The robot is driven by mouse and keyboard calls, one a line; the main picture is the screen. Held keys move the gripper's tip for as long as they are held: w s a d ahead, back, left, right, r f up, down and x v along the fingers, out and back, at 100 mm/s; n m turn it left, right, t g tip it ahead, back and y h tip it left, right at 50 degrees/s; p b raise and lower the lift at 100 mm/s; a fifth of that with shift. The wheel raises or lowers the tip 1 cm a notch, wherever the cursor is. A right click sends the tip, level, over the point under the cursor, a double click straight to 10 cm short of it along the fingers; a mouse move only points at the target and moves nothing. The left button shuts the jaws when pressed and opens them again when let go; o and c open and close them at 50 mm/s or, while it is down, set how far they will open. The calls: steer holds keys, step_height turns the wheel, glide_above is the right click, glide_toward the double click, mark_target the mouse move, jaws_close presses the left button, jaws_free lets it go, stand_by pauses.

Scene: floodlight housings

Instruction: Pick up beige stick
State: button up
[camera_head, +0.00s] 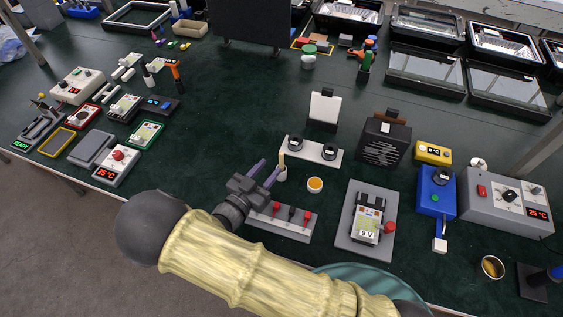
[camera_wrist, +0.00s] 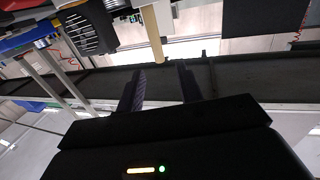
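Whether a finger touches the stick cannot be told.
A small orange-filled cup (camera_head: 315,185) stands right of the stick. A white block with two round dark fittings (camera_head: 312,151) lies behind it. A grey strip with red and black plugs (camera_head: 283,218) lies in front.

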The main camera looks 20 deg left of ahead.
mark_target(280, 156)
steer(key=shift+x, duration=1.05)
steer(key=shift+w, duration=0.1)
steer(key=p+x, duration=0.1)
steer(key=x, duration=0.4)
steer(key=shift+d+p, duration=0.15)
steer(key=shift+p, duration=0.25)
steer(key=shift+c, duration=0.3)
jaws_close()
